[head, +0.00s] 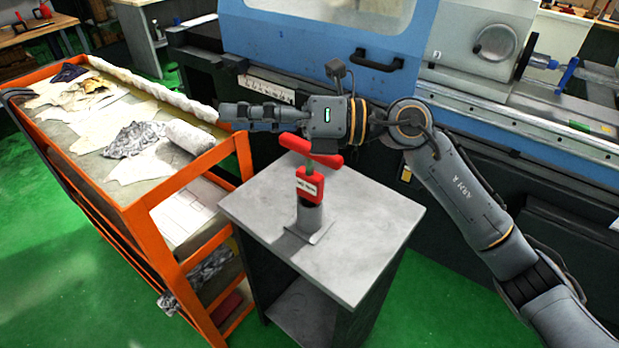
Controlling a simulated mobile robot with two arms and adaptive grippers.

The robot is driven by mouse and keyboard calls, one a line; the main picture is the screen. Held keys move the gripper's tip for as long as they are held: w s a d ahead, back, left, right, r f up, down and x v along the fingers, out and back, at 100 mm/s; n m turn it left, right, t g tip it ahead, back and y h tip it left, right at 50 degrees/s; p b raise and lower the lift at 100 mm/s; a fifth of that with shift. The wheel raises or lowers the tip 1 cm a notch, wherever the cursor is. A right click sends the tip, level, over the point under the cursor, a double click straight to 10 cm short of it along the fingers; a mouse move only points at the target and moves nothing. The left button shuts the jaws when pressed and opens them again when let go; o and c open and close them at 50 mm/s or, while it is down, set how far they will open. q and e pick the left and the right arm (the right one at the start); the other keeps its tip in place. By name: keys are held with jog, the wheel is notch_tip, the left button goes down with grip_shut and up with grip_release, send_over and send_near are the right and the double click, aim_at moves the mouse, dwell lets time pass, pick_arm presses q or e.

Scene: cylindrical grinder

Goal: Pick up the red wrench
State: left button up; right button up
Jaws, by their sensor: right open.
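The red wrench (311,150) has a red T-shaped handle on top and a red block with a pale label below it. It stands upright in a grey cylindrical holder (309,216) on a small grey table (370,215). My right gripper (232,113) reaches in from the right, with its fingers pointing left. In the picture it lies just above and behind the wrench handle, and its fingers are past the handle to the left. It is open and holds nothing that I can see. My left gripper is not in view.
An orange cart (185,185) with cloths and a paper roll on top stands left, close to the table. The blue and grey grinder (310,40) fills the back. The table top around the holder is clear. The floor is green.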

notch_tip(320, 180, down, 4)
jog(key=w+d+n+h, duration=0.2)
jog(key=w+d+h, duration=0.1)
jog(key=h, duration=0.3)
jog(key=t+h, duration=0.3)
jog(key=h, duration=0.5)
send_near(309, 145)
jog(key=p+x, duration=0.1)
jog(key=x, duration=0.1)
jog(key=p+x, duration=0.2)
jog(key=x, duration=0.1)
jog(key=shift+s+d+f, duration=0.1)
jog(key=shift+s+f, duration=0.2)
jog(key=shift+f, duration=0.15)
jog(key=shift+w+f+p, duration=0.1)
jog(key=shift+f+p, duration=0.1)
jog(key=shift+p, duration=0.1)
jog(key=p+x, duration=0.2)
jog(key=x, duration=0.2)
jog(key=shift+w+p, duration=0.25)
jog(key=shift+p, duration=0.05)
jog(key=shift+w+a+f, duration=0.1)
jog(key=shift+a+f, duration=0.15)
jog(key=shift+f, duration=0.1)
grip_shut()
jog(key=shift+r, duration=0.15)
